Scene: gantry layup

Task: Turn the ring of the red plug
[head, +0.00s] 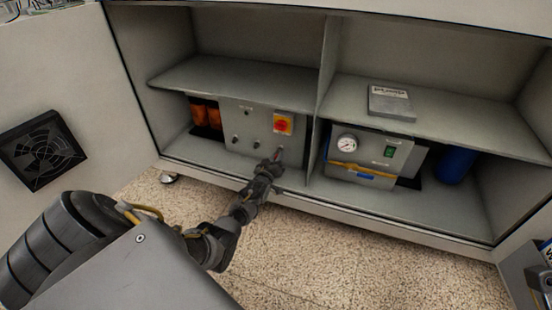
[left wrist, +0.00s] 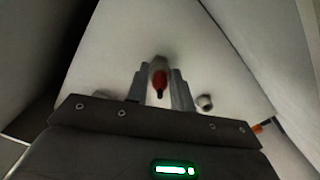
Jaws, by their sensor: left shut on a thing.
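The red plug (left wrist: 160,80) shows in the left wrist view between the two fingers of my left gripper (left wrist: 160,88), which is shut on it. A pale grey ring-like part sits at the plug's far end, against the light panel; its details are blurred. In the head view my left gripper (head: 276,159) reaches the lower right part of the grey control panel (head: 246,138), and the plug there is mostly hidden by the fingers.
A pale round fitting (left wrist: 205,102) is right of the fingers. The cabinet's upright divider (head: 323,80) stands close on the right, with a gauge unit (head: 366,157) beyond. A shelf (head: 240,77) overhangs the panel.

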